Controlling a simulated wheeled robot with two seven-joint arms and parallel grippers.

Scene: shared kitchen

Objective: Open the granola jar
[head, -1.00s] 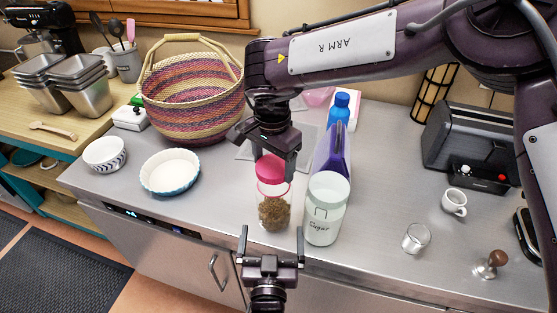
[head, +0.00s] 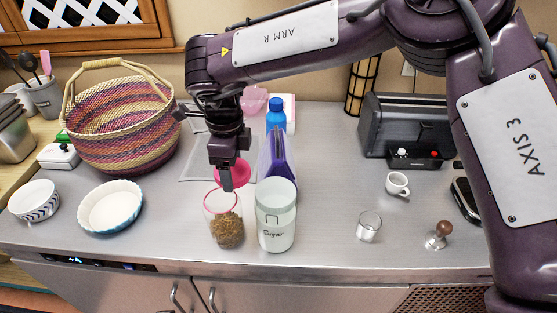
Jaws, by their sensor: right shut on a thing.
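The granola jar (head: 227,230) stands upright on the steel counter, clear glass with brown granola in its lower part and a pink ring at its mouth. The pink lid (head: 237,174) is off the jar, just above and behind its mouth, and looks tilted. My right gripper (head: 228,183) points down over the jar and is shut on the lid, partly hiding it. Whether the lid still touches the jar's rim I cannot tell. My left gripper is not in view.
A white sugar jar (head: 276,225) stands close on the granola jar's right. A purple upright item (head: 277,160) and a blue-capped bottle (head: 276,118) are behind. A white dish (head: 111,207) and a woven basket (head: 122,130) are left. Counter between sugar jar and glass (head: 369,227) is clear.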

